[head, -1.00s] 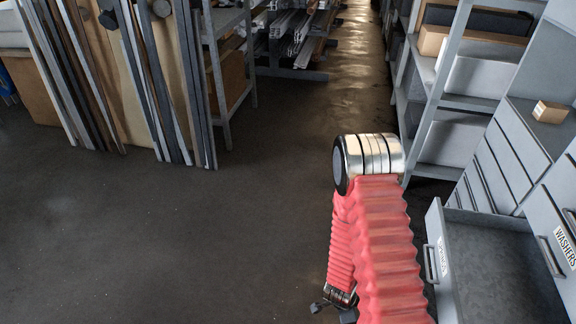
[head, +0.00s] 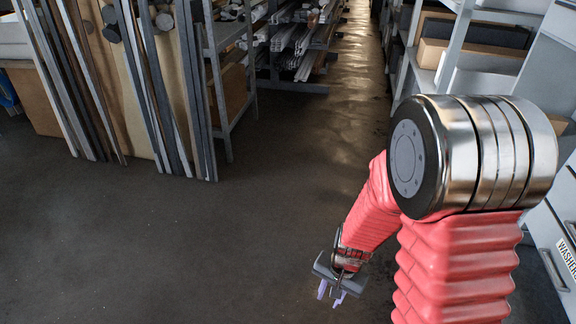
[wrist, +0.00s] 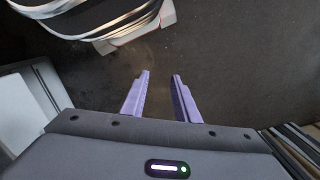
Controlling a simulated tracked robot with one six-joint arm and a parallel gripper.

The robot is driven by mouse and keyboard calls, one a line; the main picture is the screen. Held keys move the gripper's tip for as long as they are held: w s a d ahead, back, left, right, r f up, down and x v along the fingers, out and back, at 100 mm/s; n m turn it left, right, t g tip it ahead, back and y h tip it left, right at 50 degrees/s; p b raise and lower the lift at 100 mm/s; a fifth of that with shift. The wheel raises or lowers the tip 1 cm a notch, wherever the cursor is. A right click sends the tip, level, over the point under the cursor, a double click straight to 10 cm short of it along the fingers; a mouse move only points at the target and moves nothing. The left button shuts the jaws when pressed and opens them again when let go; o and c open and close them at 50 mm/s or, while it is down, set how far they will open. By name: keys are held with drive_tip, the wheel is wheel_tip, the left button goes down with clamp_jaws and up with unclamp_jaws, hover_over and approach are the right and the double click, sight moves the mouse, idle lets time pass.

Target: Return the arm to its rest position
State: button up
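My gripper (head: 330,297) hangs low in front of my folded red-sleeved arm in the head view, above the bare floor. Its two pale purple fingers point down. In the wrist view my gripper (wrist: 160,76) shows its fingers apart, with only dark floor between them. It is open and holds nothing. The large silver joint of my arm stands high at the right of the head view and hides part of the drawer cabinet.
A drawer cabinet with a WASHERS label (head: 567,252) stands at the right, close to my arm. Tall profiles (head: 165,110) lean at the left, beside a metal rack (head: 228,90). Shelves (head: 455,50) stand at the back right. The floor (head: 180,250) in the middle is clear.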

drive_tip(key=s+d+r+n+t, duration=0.1)
drive_tip(key=s+r+n+t, duration=0.1)
drive_tip(key=r, duration=0.9)
drive_tip(key=s+d+r+n+t, duration=0.2)
drive_tip(key=s+r, duration=0.1)
drive_tip(key=r, duration=0.8)
drive_tip(key=s+d+r+n+t+h, duration=0.1)
drive_tip(key=s+r+n, duration=0.1)
drive_tip(key=r, duration=0.9)
drive_tip(key=shift+s+d+t, duration=0.15)
drive_tip(key=shift+s+t, duration=0.25)
drive_tip(key=shift+s, duration=0.1)
drive_tip(key=shift+f, duration=0.1)
